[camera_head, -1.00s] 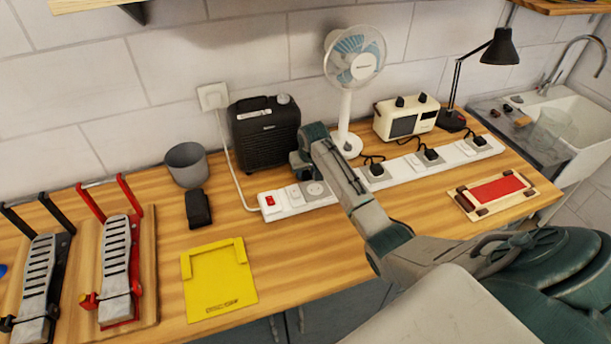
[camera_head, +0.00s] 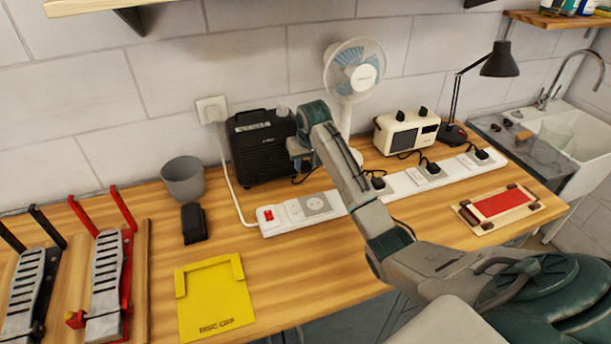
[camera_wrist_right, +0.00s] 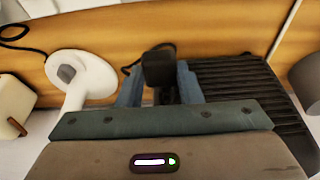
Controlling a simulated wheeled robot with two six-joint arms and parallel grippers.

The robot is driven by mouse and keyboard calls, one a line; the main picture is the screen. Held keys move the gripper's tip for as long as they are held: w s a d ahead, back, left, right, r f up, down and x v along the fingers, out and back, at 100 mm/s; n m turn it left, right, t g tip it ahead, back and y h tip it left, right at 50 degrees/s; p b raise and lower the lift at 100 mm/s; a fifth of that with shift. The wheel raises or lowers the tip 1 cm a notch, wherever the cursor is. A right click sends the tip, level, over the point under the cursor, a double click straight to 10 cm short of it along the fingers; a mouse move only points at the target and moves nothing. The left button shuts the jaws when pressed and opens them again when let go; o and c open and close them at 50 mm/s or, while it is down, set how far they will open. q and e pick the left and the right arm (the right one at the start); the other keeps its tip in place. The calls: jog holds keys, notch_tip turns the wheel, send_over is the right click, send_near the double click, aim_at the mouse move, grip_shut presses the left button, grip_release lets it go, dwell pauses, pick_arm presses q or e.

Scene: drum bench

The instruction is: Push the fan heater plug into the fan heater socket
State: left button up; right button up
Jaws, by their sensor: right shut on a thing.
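My right gripper (camera_head: 300,155) is beside the front right of the black fan heater (camera_head: 262,150), raised above the bench. In the right wrist view its fingers (camera_wrist_right: 158,86) are shut on a black plug (camera_wrist_right: 159,68), taken as the fan heater plug; a dark cord runs from it. In the head view the plug is mostly hidden by my arm, with a bit of cord below. The white power strip (camera_head: 275,229) lies in front of the heater. Its empty round socket (camera_head: 317,204) with a grey face is apart from the plug. My left gripper is out of view.
A white fan (camera_head: 353,68) stands behind my right arm. Further right are a cream radio (camera_head: 407,130), a lamp (camera_head: 500,60) and plugs in the strip. A grey pot (camera_head: 183,180), black block (camera_head: 195,223) and yellow tray (camera_head: 213,298) lie left.

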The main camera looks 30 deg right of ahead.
jog(key=shift+r, duration=0.3)
jog(key=shift+s, duration=0.1)
jog(key=shift+s+a+p, duration=0.1)
jog(key=shift+s+p, duration=0.2)
jog(key=shift+p, duration=0.2)
jog(key=shift+s+a+f+p, duration=0.15)
jog(key=shift+s+a+p, duration=0.15)
jog(key=shift+s+p, duration=0.85)
jog(key=shift+s+a+f+p, duration=0.2)
jog(key=shift+s+a+p, duration=0.1)
jog(key=shift+s+p, duration=0.9)
jog(key=shift+s+a+f+p, duration=0.15)
jog(key=shift+s+a+p, duration=0.15)
jog(key=shift+s+p, duration=0.85)
jog(key=shift+s+b, duration=0.3)
jog(key=shift+s, duration=0.05)
jog(key=shift+f+p, duration=0.2)
jog(key=shift+p, duration=0.1)
jog(key=shift+f, duration=0.35)
jog(key=shift+f, duration=1.5)
